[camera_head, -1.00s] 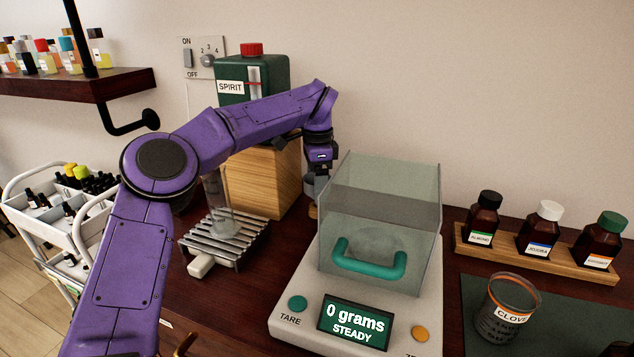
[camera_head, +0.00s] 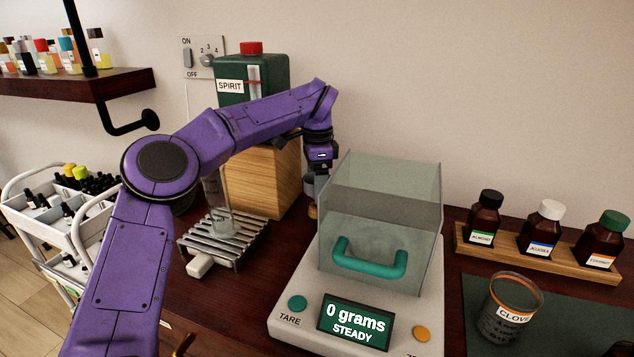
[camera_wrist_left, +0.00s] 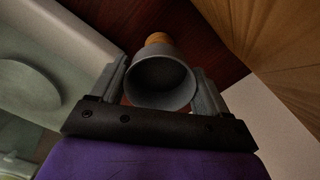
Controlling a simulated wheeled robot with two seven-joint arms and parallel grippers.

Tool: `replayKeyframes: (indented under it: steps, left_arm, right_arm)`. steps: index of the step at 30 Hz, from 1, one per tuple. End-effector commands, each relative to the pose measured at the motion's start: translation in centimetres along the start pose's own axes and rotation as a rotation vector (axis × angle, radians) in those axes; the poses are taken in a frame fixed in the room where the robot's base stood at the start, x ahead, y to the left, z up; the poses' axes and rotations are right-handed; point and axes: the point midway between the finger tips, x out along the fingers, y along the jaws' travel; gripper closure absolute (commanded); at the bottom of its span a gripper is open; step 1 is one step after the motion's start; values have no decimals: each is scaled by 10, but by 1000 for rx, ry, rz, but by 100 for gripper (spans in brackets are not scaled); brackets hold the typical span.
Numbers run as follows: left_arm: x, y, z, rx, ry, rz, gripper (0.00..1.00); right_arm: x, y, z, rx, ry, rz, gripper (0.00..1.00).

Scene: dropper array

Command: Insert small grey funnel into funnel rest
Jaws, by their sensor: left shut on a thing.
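My left gripper (camera_head: 319,168) is at the back, left of the scale's glass box, and is shut on the small grey funnel (camera_wrist_left: 161,80). In the left wrist view the funnel's wide round mouth faces the camera between the two fingers. A light wooden piece (camera_wrist_left: 158,39), which looks like the funnel rest, shows just beyond the funnel. The arm and scale hide most of this spot in the head view, where a bit of the wood (camera_head: 313,212) shows below the gripper. I cannot tell whether the funnel touches or sits in it.
The scale (camera_head: 300,327) with its glass box (camera_head: 392,214) stands close to the right of the gripper. A wooden block (camera_head: 266,182) under the green spirit tank (camera_head: 270,75) stands to the left. A glass cylinder (camera_head: 221,205) stands on a slatted rack (camera_head: 205,250). Bottles stand at right.

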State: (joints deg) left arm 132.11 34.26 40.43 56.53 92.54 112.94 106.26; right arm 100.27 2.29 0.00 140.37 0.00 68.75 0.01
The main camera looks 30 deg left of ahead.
Motion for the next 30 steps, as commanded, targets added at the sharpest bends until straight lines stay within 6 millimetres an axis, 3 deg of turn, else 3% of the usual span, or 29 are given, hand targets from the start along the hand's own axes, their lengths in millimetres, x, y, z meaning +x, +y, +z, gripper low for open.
replayKeyframes:
  steps: [30]
  left_arm:
    - [0,0,0,-2,0,0,50]
  right_arm:
    - [5,0,2,0,0,0,45]
